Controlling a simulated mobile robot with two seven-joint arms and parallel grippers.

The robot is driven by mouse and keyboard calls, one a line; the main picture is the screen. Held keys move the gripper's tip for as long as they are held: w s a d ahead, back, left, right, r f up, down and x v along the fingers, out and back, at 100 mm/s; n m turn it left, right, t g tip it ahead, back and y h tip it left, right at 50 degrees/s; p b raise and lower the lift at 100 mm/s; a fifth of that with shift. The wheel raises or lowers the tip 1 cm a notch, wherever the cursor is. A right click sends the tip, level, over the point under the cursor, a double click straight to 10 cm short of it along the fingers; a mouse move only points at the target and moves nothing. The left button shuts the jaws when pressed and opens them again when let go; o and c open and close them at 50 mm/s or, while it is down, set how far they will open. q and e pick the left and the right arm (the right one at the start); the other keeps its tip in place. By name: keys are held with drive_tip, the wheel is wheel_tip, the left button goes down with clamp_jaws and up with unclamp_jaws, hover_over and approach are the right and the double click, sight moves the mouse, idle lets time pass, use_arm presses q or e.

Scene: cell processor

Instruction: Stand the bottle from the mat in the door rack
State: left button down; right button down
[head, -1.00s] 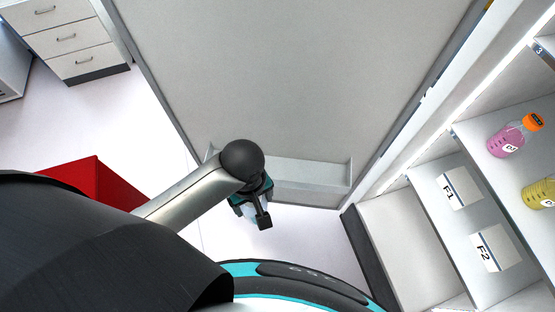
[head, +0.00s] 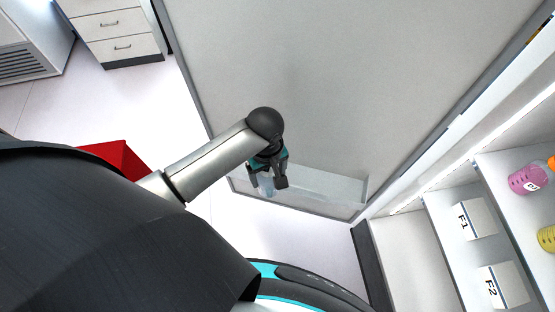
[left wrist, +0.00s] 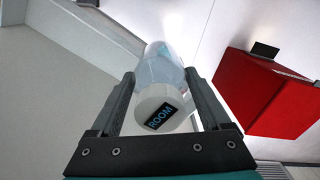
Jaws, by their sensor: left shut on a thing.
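The bottle (left wrist: 165,68) is clear and pale blue with a white cap marked ROOM. In the left wrist view it lies between the two fingers of my left gripper (left wrist: 160,85), which is shut on it. In the head view my left gripper (head: 267,184) is at the left part of the door rack (head: 335,186), a pale trough low on the inside of the open door (head: 340,80). Only a little of the bottle shows there, between the fingers. I cannot tell whether it touches the rack. The mat and my right gripper are not in view.
Cabinet shelves at the right hold white boxes F1 (head: 477,219) and F2 (head: 503,287), a pink bottle (head: 528,180) and a yellow one (head: 547,238). A red object (head: 118,158) stands at left, a drawer unit (head: 115,30) behind. Floor below the door is clear.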

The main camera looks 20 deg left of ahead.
use_arm(q)
drive_tip(key=w+a+b, duration=0.1)
drive_tip(key=w, duration=0.6)
drive_tip(key=f, duration=0.2)
drive_tip(key=f+b, duration=0.1)
drive_tip(key=f, duration=0.1)
drive_tip(key=f+b, duration=0.1)
drive_tip(key=f, duration=0.1)
drive_tip(key=shift+w+a+f, duration=0.1)
drive_tip(key=shift+w+f, duration=0.1)
drive_tip(key=shift+w, duration=0.05)
drive_tip(key=shift+w+f, duration=0.2)
drive_tip(key=shift+f, duration=0.1)
drive_tip(key=shift+f, duration=0.15)
unclamp_jaws()
wheel_tip(320, 180, up, 12)
drive_tip(key=p, duration=0.3)
drive_tip(key=shift+r, duration=0.2)
